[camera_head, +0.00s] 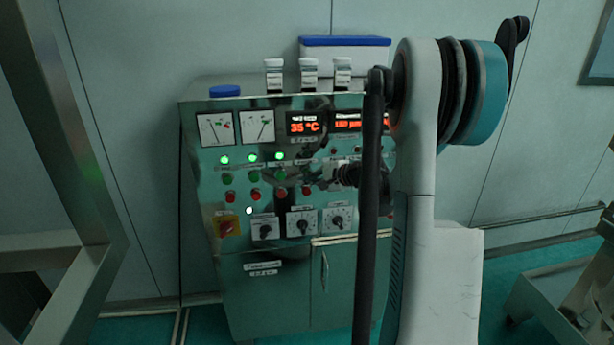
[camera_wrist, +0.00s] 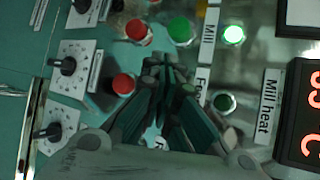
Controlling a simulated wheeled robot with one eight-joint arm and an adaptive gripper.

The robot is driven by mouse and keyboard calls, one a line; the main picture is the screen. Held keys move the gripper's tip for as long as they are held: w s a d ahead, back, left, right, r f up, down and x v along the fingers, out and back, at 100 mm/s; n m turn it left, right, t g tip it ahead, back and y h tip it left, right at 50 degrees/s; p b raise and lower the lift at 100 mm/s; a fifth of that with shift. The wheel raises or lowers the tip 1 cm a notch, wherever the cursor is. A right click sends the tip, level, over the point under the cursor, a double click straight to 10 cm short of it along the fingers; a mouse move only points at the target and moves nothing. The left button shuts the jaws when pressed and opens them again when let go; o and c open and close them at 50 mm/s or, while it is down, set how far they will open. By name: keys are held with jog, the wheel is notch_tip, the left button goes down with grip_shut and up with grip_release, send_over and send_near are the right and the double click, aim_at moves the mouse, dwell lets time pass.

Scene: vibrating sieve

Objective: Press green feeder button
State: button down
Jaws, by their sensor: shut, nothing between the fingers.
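The control panel (camera_head: 290,215) on the green cabinet holds rows of lamps and buttons. My gripper (camera_head: 325,174) is in front of it, and it also shows in the wrist view (camera_wrist: 166,72). Its fingers are together and empty, pointing at the panel. In the wrist view a label starting "Fe" (camera_wrist: 202,80) is partly covered by the fingers. The green button of that column is hidden behind them; contact cannot be told. That column's red button (camera_wrist: 123,84) and unlit lamp (camera_wrist: 224,102) show beside the fingers. The neighbouring Mill column has a green button (camera_wrist: 180,30) and lit green lamp (camera_wrist: 234,34).
Rotary knobs (camera_head: 302,223) sit low on the panel, with a red-and-yellow switch (camera_head: 228,226) at their left. Red displays (camera_head: 304,125) are above. Jars (camera_head: 308,75) and a blue-lidded box (camera_head: 345,50) stand on top. Metal frames flank the cabinet.

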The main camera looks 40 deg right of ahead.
jog(key=shift+w+d, duration=0.25)
jog(key=shift+w, duration=0.2)
dwell(0.7)
jog(key=shift+s, duration=0.15)
jog(key=shift+s+a, duration=0.5)
jog(key=shift+s, duration=0.15)
jog(key=shift+s, duration=0.15)
jog(key=s+a, duration=0.1)
jog(key=s, duration=0.1)
jog(key=s+a, duration=0.1)
jog(key=s, duration=0.1)
jog(key=shift+a+b, duration=0.3)
jog(key=shift+a, duration=0.1)
dwell(1.0)
